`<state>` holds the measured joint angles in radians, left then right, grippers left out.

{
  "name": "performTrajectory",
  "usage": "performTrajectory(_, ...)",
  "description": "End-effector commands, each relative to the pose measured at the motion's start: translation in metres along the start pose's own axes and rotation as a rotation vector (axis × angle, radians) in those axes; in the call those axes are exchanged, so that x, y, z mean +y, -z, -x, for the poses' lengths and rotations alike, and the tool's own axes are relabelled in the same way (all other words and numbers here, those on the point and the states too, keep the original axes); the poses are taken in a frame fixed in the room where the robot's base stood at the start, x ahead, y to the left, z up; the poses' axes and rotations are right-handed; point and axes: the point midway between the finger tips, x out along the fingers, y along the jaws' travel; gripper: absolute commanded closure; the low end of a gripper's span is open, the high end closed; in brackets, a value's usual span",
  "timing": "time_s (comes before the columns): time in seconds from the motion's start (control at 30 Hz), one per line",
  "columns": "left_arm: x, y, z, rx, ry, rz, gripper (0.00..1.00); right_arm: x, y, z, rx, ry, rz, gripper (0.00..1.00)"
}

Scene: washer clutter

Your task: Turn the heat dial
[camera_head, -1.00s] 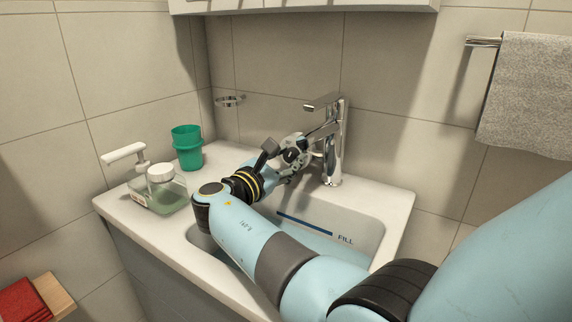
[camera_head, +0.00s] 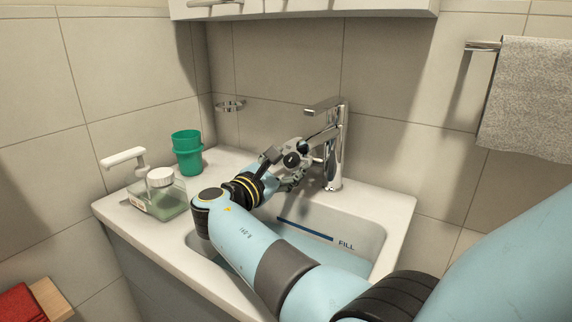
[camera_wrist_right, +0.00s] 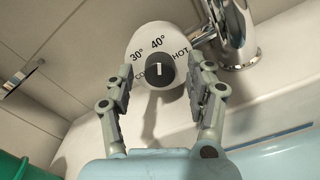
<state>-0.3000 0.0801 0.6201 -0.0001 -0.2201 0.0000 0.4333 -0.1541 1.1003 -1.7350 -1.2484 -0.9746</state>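The heat dial (camera_wrist_right: 159,69) shows in the right wrist view as a dark round knob with a white pointer line, on a pale plate marked 30°, 40° and HOT; a finger partly covers the cold mark. The pointer is nearly upright, near 40°. My right gripper (camera_wrist_right: 161,78) is open, with one finger on each side of the knob and visible gaps between. In the head view my right gripper (camera_head: 300,158) is beside the faucet, and I cannot make out the dial there. My left gripper is not in view.
The chrome faucet (camera_head: 334,150) stands at the back of the white sink (camera_head: 362,232), close to the gripper. A green cup (camera_head: 187,153) and a soap bottle (camera_head: 160,190) stand on the left of the counter. A grey towel (camera_head: 530,95) hangs at right.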

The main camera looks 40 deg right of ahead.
Motion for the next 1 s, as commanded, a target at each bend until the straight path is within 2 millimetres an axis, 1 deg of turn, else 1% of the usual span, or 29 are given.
performTrajectory(0.17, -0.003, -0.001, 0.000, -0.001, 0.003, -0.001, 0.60, 0.001, -0.001, 0.000, -0.001, 0.000, -0.001, 0.45)
performTrajectory(0.27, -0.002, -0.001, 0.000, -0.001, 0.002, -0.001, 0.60, 0.005, -0.008, 0.000, -0.002, -0.001, -0.004, 0.45)
performTrajectory(0.37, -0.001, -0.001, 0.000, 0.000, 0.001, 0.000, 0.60, 0.013, -0.022, 0.000, -0.002, 0.000, -0.006, 0.45)
performTrajectory(0.5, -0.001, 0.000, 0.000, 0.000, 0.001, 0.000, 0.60, 0.028, -0.049, 0.000, -0.002, 0.000, -0.007, 0.45)
performTrajectory(0.6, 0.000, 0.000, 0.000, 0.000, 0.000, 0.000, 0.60, 0.037, -0.065, 0.000, -0.001, 0.000, -0.006, 0.45)
performTrajectory(0.7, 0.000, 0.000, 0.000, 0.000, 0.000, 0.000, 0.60, 0.045, -0.077, 0.000, -0.001, -0.001, -0.003, 0.45)
performTrajectory(0.83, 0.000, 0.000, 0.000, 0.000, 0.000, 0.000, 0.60, 0.049, -0.085, 0.000, 0.000, -0.001, -0.001, 0.45)
performTrajectory(1.0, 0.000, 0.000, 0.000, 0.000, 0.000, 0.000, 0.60, 0.050, -0.087, 0.000, 0.000, -0.001, 0.001, 0.45)
